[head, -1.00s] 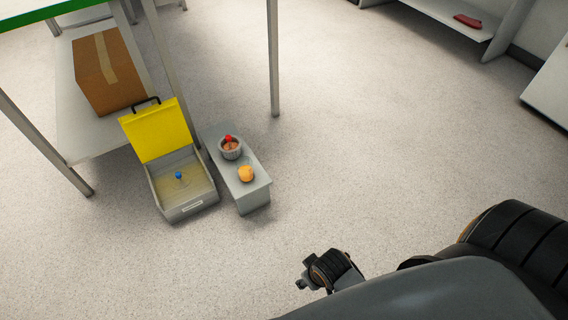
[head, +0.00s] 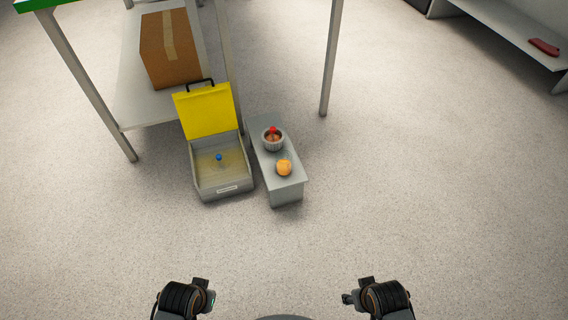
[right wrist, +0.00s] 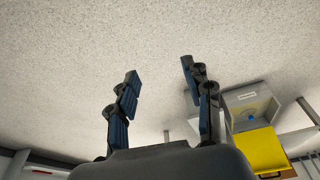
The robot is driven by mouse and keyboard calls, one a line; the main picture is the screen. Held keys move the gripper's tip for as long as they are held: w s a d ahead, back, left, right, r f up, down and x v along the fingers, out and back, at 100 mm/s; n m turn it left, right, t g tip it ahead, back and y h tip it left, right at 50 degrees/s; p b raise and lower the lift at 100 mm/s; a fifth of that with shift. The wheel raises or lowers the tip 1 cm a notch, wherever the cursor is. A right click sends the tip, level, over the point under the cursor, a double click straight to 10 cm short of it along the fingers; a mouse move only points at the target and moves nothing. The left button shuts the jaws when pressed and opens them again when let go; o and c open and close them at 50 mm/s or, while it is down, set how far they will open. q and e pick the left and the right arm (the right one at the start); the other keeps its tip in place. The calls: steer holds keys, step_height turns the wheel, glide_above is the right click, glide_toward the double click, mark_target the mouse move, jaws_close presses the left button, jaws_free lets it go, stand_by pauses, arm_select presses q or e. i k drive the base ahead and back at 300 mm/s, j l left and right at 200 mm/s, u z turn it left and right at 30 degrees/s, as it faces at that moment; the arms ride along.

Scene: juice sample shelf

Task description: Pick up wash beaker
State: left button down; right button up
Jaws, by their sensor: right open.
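A grey ribbed cup (head: 273,142) with something red-topped in it stands on a low grey bench (head: 287,194). It is the only beaker-like vessel I can make out; I cannot confirm that it is the wash beaker. My left gripper (head: 211,297) and right gripper (head: 348,298) are at the bottom of the head view, well in front of the bench and touching nothing. In the right wrist view my right gripper (right wrist: 160,69) has its fingers apart with only floor between them. Whether the left fingers are open is too small to tell.
An orange ball-like thing (head: 284,168) sits on the bench's near end. Left of it is an open grey case (head: 222,190) with a raised yellow lid (head: 207,111) and a blue-topped item (head: 219,157) inside. A cardboard box (head: 170,50) stands on a shelf behind. Floor in front is clear.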

mark_target(283, 157)
steer(key=i+l+u, duration=0.1)
steer(key=i+l, duration=0.2)
steer(key=i+l+u, duration=0.1)
steer(key=i+l, duration=0.15)
steer(key=l, duration=0.15)
steer(key=i+l+u, duration=0.1)
steer(key=i+l, duration=0.15)
steer(key=l, duration=0.15)
